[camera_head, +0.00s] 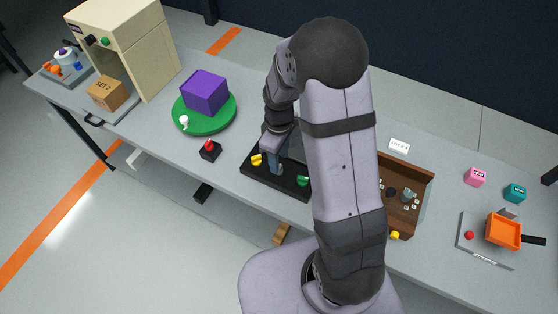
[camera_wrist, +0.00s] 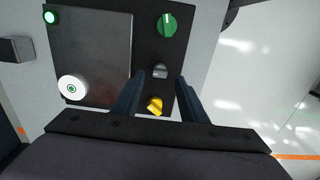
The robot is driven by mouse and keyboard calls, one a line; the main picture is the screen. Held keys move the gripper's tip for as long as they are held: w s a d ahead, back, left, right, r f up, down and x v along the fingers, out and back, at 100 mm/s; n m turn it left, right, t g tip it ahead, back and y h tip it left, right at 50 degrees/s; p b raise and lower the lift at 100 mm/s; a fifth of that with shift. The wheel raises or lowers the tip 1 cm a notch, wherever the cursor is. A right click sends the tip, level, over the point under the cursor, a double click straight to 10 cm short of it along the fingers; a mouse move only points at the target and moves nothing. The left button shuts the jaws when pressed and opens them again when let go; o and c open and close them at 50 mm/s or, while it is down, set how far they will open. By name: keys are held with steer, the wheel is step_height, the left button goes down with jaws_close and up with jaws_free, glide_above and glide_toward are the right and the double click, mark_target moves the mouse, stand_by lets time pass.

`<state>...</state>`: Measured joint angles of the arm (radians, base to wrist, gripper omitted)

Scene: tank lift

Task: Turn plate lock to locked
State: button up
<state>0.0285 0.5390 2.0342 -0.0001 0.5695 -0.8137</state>
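A black panel (camera_head: 262,182) lies on the table under my gripper (camera_head: 279,167). In the wrist view the panel (camera_wrist: 180,50) bears a green knob (camera_wrist: 167,24), a small grey knob (camera_wrist: 160,72) and a yellow knob (camera_wrist: 154,105) in a row. A dark square plate (camera_wrist: 100,50) lies beside the row. I cannot tell which part is the plate lock. My gripper (camera_wrist: 161,80) is open, its two fingers apart on either side of the grey and yellow knobs. I see no contact with either knob. In the head view my arm hides part of the panel.
A red button box (camera_head: 209,151) and a green turntable (camera_head: 204,112) with a purple block (camera_head: 205,90) stand left. A brown tray (camera_head: 420,172) stands right.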

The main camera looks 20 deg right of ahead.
steer(key=shift+f+p, duration=0.35)
steer(key=shift+f, duration=1.2)
jaws_close()
